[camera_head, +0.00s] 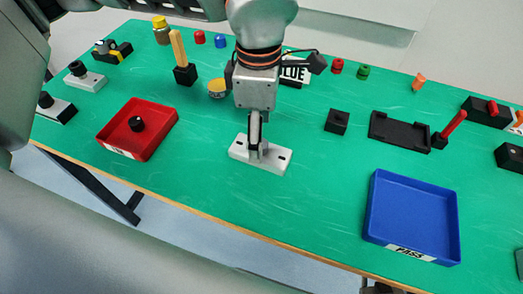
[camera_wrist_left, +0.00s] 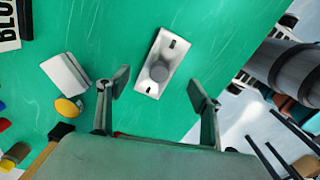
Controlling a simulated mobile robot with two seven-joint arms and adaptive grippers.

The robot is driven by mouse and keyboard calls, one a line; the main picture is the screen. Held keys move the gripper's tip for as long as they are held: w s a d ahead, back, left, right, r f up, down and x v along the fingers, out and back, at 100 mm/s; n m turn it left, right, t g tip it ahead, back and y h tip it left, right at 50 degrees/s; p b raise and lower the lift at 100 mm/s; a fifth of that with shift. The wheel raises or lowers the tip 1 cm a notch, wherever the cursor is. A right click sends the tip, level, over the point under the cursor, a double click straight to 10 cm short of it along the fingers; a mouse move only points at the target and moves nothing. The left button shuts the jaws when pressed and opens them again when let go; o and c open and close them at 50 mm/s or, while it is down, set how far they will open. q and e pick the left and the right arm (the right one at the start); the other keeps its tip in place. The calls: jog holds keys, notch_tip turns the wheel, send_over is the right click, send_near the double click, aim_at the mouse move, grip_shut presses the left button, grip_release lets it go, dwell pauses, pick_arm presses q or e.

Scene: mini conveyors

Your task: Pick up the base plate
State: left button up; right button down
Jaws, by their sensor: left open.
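The base plate (camera_head: 276,160) is a white rectangular block with dark slots, lying flat on the green table in front of the middle. My right gripper is not in view.
A red tray (camera_head: 164,137) with a black part in it stands left of the plate. A blue tray (camera_head: 413,203) marked PASS stands at the right. A yellow-topped part (camera_head: 217,88) and a black block (camera_head: 337,121) are behind. Green surface around the plate is clear.

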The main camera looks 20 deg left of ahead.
pick_arm(q)
notch_tip(320, 180, down, 5)
jog(key=shift+w+r, duration=0.1)
jog(key=c, duration=1.5)
